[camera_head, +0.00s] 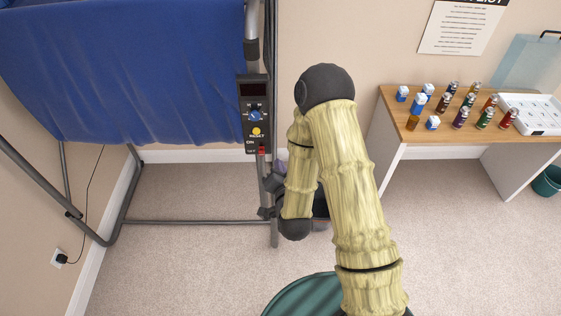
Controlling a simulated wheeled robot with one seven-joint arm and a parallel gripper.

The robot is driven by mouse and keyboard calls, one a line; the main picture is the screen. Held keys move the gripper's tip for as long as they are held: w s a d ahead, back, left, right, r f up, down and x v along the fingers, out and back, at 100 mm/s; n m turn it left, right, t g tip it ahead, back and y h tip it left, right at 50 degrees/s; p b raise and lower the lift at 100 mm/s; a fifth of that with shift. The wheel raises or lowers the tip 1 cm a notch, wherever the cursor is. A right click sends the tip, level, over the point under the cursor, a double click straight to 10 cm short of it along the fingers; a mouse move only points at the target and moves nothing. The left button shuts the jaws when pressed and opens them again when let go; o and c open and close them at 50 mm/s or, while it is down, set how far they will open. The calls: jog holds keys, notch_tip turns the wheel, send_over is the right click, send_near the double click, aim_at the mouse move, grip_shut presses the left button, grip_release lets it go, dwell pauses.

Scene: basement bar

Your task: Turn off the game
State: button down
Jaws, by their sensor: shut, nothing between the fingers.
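The game is a frame with a blue cloth (130,70) and a dark control box (256,115) on its upright post. The box carries a dark display, a blue knob (255,115), a yellow button marked RESET (256,132) and a red switch (262,150) at the lower edge beside an ON label. The switch's exact position is too small to tell. My gripper (268,198) is shut and empty, below the control box beside the post. My arm hides part of it. It is apart from the switch.
A grey metal frame tube (180,221) runs low across the floor on the left. A wall outlet (59,258) with a cord is at lower left. Carpet in front is open.

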jog(key=shift+s+r+p, duration=0.15)
jog(key=shift+s+p, duration=0.2)
jog(key=shift+p, duration=0.3)
jog(key=s+d+r+n+g+h+b, duration=0.1)
jog(key=s+d+r+n+g+b, duration=0.1)
jog(key=s+d+g, duration=0.4)
jog(key=s+d+r+n+g+h+b, duration=0.1)
jog(key=s+d+r+n+g+b, duration=0.2)
jog(key=s+d+g, duration=0.3)
jog(key=s+r+n+g, duration=0.1)
jog(key=s, duration=0.2)
jog(key=shift+s+d+b, duration=0.35)
jog(key=shift+s, duration=0.05)
dwell(0.7)
